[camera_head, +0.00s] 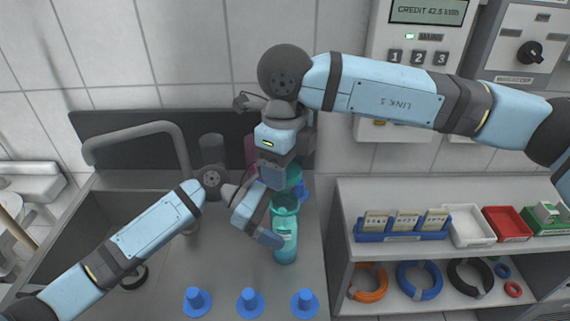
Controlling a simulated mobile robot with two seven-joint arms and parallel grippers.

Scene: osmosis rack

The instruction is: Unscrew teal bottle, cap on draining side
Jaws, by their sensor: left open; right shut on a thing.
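The teal bottle (286,246) stands upright on the sink's draining side, with a pale label and a darker teal ring at its top. My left gripper (258,222) is open and close to the bottle's left side; I cannot tell whether it touches. My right gripper (280,181) is above and behind the bottle, pointing down, and shut on a teal thing (294,176). That thing is mostly hidden by the gripper, and I cannot tell if it is the cap or part of another bottle.
The sink basin (62,232) and tap (135,133) are at the left. Several blue cone-shaped pieces (250,302) stand along the front. A grey bottle (211,150) is behind. A shelf (347,212) with trays and coiled hoses is at the right. Bare draining surface lies left of the bottle.

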